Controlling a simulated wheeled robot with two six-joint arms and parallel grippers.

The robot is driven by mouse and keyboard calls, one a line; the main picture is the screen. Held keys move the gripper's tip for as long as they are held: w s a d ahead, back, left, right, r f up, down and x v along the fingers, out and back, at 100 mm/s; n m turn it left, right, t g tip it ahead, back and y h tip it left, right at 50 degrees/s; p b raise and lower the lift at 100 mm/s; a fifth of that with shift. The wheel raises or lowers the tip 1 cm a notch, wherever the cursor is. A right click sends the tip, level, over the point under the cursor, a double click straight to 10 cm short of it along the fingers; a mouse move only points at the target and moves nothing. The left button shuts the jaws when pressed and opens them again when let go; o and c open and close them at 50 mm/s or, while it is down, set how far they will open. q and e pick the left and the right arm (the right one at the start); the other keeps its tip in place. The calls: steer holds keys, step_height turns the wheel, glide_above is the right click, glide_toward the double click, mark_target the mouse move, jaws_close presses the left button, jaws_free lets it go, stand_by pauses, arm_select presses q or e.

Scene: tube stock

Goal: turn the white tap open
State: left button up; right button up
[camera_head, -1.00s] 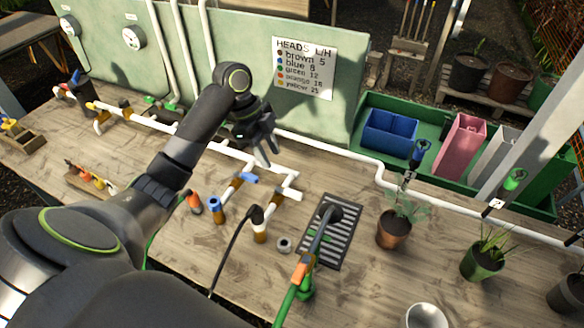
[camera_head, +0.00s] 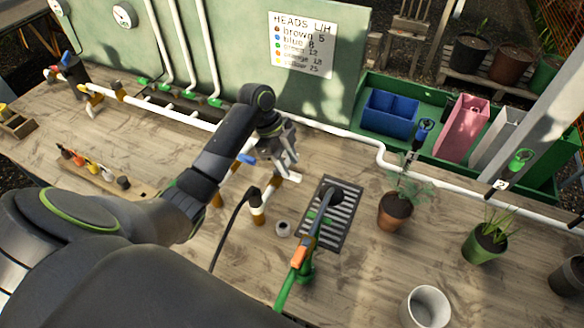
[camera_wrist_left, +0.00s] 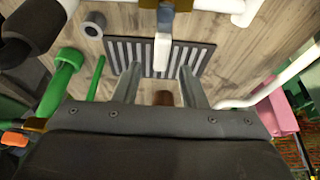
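The white tap shows in the head view as a short white lever (camera_head: 291,178) on a brown fitting at the pipe end, left of the drain grate. It is partly hidden by my left gripper (camera_head: 289,163), which is just above it. In the left wrist view, the white lever (camera_wrist_left: 163,48) points down the picture. It lines up with the gap between the two spread fingers (camera_wrist_left: 161,70) and stands apart from both. My left gripper is open and empty. Whether the lever lies fully between the fingertips is hard to tell. My right gripper is not in view.
A tap with a blue lever (camera_head: 246,158) stands just left of the gripper. A black hose end (camera_head: 256,205) and a grey ring (camera_head: 283,228) are in front. A potted plant (camera_head: 394,212) stands right.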

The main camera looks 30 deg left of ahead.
mark_target(294, 174)
arm_select(q)
steer(key=shift+x, duration=1.2)
steer(key=shift+w+d+f, duration=0.1)
steer(key=shift+d+f, duration=0.05)
steer(key=shift+f, duration=0.35)
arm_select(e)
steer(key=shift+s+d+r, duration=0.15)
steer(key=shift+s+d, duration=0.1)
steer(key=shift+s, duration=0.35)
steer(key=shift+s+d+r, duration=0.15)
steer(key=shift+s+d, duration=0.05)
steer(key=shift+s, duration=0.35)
arm_select(q)
steer(key=shift+c, duration=1.1)
jaws_close()
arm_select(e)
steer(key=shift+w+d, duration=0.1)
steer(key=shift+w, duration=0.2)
